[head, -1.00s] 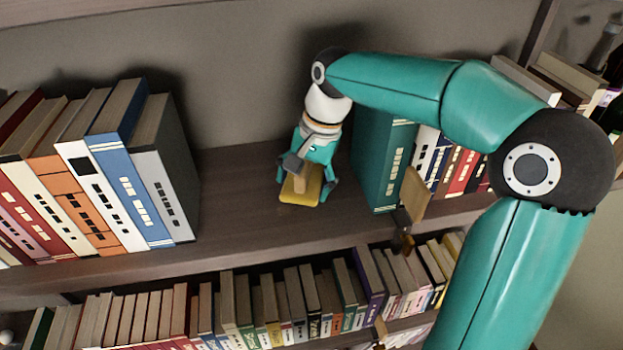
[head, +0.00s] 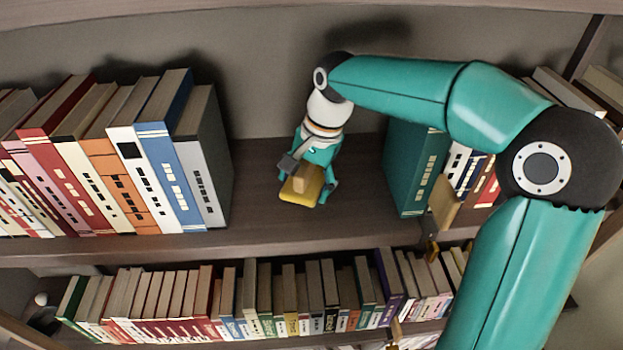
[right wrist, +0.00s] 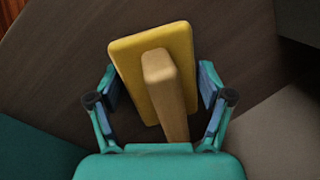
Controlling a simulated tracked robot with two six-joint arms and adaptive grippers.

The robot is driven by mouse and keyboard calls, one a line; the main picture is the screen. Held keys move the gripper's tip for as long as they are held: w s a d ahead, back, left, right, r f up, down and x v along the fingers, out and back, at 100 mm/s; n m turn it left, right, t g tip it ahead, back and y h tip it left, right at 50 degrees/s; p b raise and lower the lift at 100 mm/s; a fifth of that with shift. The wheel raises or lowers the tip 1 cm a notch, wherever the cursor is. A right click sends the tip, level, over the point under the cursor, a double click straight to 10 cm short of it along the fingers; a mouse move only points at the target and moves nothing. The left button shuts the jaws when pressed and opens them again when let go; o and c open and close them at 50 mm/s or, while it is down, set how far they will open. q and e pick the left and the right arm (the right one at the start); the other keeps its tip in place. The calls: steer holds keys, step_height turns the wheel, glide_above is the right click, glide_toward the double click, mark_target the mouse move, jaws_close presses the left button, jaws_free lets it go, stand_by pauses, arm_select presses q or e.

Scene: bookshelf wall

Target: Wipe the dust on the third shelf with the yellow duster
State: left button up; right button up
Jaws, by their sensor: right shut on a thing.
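The yellow duster (head: 314,194) is a flat yellow pad with a light wooden handle. My right gripper (head: 306,188) is shut on it and holds it low over the bare middle of the wooden shelf (head: 262,180). In the right wrist view the duster (right wrist: 126,70) lies between the fingers of my right gripper (right wrist: 160,92), handle toward the palm. Whether the pad touches the board is unclear. I cannot make out any dust on the board. My left gripper is not in view.
A row of books stands left of the bare stretch, ending in a grey and white book (head: 204,165). A green book (head: 416,165) stands to its right, partly behind my right arm. A lower shelf holds a row of small books (head: 300,295).

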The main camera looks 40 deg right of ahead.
mark_target(337, 180)
steer(key=shift+w+d+r+p, duration=0.1)
steer(key=shift+w+d+p, duration=0.35)
steer(key=shift+w, duration=0.2)
steer(key=shift+w+d+p, duration=0.3)
steer(key=shift+w+d, duration=0.05)
steer(key=shift+w, duration=0.2)
steer(key=shift+s+d+f, duration=0.1)
steer(key=shift+s+d, duration=0.4)
steer(key=shift+d, duration=0.25)
steer(key=shift+s+d+f, duration=0.1)
steer(key=shift+s+d, duration=0.35)
steer(key=shift+d, duration=0.25)
steer(key=shift+s+d+r, duration=0.1)
steer(key=shift+s+d, duration=0.45)
steer(key=shift+d, duration=0.3)
steer(key=shift+s+d, duration=0.5)
steer(key=shift+d, duration=0.35)
steer(key=shift+r, duration=0.1)
